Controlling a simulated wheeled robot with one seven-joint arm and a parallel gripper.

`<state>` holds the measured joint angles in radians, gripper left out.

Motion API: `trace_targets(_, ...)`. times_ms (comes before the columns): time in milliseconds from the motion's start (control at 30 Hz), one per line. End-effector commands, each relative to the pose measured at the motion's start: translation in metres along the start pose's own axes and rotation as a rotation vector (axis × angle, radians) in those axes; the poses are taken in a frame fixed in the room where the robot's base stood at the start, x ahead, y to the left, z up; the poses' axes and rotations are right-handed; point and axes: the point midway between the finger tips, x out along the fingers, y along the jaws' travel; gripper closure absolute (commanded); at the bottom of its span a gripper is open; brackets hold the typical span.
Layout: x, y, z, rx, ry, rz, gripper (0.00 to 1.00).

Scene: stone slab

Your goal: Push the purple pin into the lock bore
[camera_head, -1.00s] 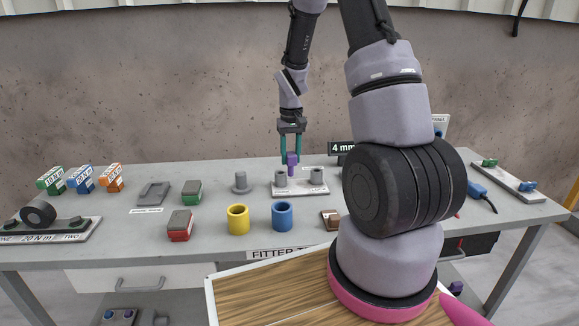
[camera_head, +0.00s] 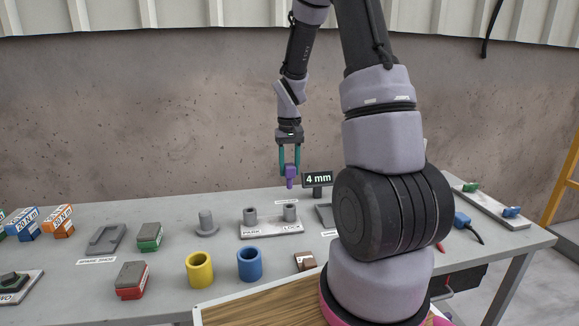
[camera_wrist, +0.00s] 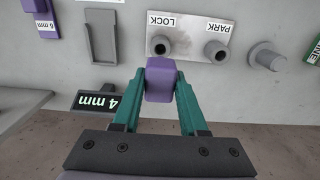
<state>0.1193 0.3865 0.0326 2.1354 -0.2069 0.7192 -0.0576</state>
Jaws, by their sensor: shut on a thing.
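My gripper (camera_head: 290,166) has its green fingers shut on the purple pin (camera_head: 291,177) and holds it upright above the back of the table, clear of it. The wrist view also shows the purple pin (camera_wrist: 160,78) between the green fingers. The lock bore (camera_head: 289,213) is the right-hand grey post on the white plate marked PARK and LOCK (camera_head: 268,226). In the head view the pin is above this post. In the wrist view the lock bore (camera_wrist: 159,45) shows just beyond the pin head. The park post (camera_head: 250,215) stands to the left. The pin's lower end is hidden in the wrist view.
A small 4 mm sign (camera_head: 317,180) stands right of the pin. A grey peg (camera_head: 206,222) stands left of the plate. Yellow (camera_head: 199,270) and blue (camera_head: 249,264) cups stand in front. A grey tray (camera_wrist: 102,36) lies beside the plate.

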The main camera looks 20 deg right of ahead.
Motion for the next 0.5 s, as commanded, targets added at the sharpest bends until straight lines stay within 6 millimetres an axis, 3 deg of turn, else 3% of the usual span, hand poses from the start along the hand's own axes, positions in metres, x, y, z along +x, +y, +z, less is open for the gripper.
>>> trace_targets(500,0.045,0.000,0.001,0.000,-0.002,0.000,1.00)
